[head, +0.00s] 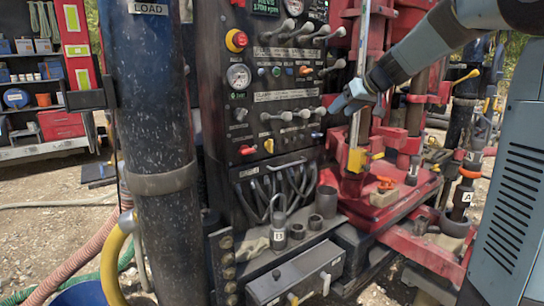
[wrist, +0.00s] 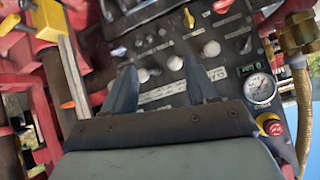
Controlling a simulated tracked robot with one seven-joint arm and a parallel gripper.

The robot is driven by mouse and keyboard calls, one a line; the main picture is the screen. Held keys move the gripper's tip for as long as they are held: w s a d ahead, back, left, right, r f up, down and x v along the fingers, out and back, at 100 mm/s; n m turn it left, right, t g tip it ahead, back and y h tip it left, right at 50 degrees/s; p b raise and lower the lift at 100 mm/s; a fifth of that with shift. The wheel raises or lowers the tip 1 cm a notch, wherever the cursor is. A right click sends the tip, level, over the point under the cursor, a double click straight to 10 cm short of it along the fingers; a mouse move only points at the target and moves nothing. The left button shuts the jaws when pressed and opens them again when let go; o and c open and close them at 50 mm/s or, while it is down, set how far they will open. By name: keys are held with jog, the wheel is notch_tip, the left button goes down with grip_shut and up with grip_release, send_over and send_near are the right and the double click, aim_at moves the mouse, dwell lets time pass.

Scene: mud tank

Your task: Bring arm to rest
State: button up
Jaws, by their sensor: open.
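My gripper (head: 352,100) is at the end of my blue-grey arm, which reaches in from the upper right of the head view. It hangs in front of the right side of the black control panel (head: 268,92), near the red rig. In the wrist view my gripper (wrist: 163,80) shows two blue fingers spread apart with nothing between them. Behind the fingers are the panel's pale lever knobs and labels. A pressure gauge (wrist: 259,88) and a red button (wrist: 273,128) are to the right of the fingers. I cannot tell how far the fingertips are from the panel.
A thick black pipe (head: 155,100) stands left of the panel. The red rig (head: 390,185) with a yellow-edged post is close to the gripper. Shelves (head: 35,75) stand at the far left. Gravel ground is open at the left.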

jog(key=s+a+f+m+g+h, duration=0.1)
jog(key=s+f+h, duration=0.1)
jog(key=s, duration=0.8)
jog(key=s+a+f+m+g+h, duration=0.1)
jog(key=s+a+f, duration=0.1)
jog(key=s, duration=0.8)
jog(key=s+d+f+m+h, duration=0.1)
jog(key=s+d+f, duration=0.1)
jog(key=s, duration=0.6)
jog(key=s+d+f+m+h, duration=0.1)
jog(key=s+d+f, duration=0.1)
jog(key=s+f, duration=0.3)
jog(key=shift+s+d+f+g+h, duration=0.3)
jog(key=shift+s+g+h, duration=0.1)
jog(key=shift+s, duration=1.85)
